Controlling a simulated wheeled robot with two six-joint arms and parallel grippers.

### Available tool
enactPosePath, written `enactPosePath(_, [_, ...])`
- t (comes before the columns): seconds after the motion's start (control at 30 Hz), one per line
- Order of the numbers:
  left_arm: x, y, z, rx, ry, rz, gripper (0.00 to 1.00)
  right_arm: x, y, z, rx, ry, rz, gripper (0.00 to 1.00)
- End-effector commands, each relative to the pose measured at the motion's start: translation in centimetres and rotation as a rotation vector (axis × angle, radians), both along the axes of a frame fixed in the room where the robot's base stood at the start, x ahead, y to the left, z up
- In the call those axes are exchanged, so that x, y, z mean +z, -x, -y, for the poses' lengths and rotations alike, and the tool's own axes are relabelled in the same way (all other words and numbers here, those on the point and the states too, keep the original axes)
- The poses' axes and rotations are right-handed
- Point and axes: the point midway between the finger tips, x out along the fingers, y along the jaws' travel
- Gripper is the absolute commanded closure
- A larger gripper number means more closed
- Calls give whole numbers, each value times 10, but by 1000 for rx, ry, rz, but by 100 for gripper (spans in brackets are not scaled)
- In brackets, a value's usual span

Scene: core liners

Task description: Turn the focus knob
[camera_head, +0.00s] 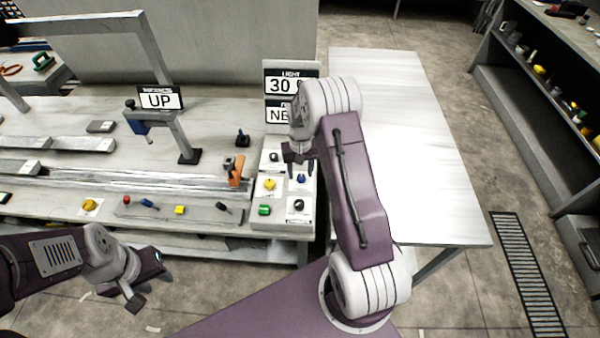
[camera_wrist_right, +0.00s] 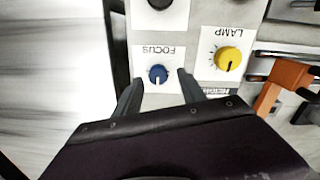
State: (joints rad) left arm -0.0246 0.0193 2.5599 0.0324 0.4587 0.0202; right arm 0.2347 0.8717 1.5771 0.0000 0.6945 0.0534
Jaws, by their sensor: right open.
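The blue focus knob (camera_wrist_right: 158,74) sits on a white plate marked FOCUS, with a white pointer line toward the bottom of the right wrist view. In the head view the knob (camera_head: 301,178) is on the pale control panel (camera_head: 285,222). My right gripper (camera_wrist_right: 159,77) is open, with one finger on each side of the knob in the picture. Gaps show between knob and fingers; I cannot tell its height above the panel. My left gripper (camera_head: 149,279) hangs at the lower left, its fingers apart, in front of the bench and away from the panel.
A yellow lamp knob (camera_wrist_right: 228,60) is close beside the focus plate. Green (camera_head: 264,210) and black (camera_head: 299,205) knobs are near it. An orange clamp (camera_head: 237,170) stands left of the panel. A bare table (camera_head: 430,180) is at right.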

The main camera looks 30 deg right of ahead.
Motion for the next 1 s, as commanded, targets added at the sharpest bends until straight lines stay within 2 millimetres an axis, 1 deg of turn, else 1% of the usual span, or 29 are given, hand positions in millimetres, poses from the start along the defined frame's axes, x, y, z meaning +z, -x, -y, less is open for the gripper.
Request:
enactPosePath(0.03, [2,0,0,0,0,0,64,-6,0,0,0,0,-1,52])
enactPosePath(0.13, [3,0,0,0,0,0,64,-14,0,0,0,0,0,52])
enactPosePath(0.4, [2,0,0,0,0,0,64,-17,0,0,0,1,2,52])
enactPosePath(0.47, [2,0,0,0,0,0,64,-17,0,0,0,1,2,68])
enactPosePath(0.5, [2,0,0,0,0,0,64,-17,0,0,0,1,2,80])
enactPosePath(0.57, [2,0,0,0,0,0,64,-17,0,0,0,1,2,96])
enactPosePath(0.6, [2,0,0,0,0,0,64,-17,0,0,0,1,2,100])
enactPosePath(0.73, [3,0,0,0,0,0,64,-16,0,0,-19,1,2,100])
enactPosePath(0.9, [4,0,0,0,0,0,64,-16,0,1,-192,1,1,100])
enactPosePath(1.0, [5,0,0,0,0,0,64,-16,0,1,-254,1,1,100])
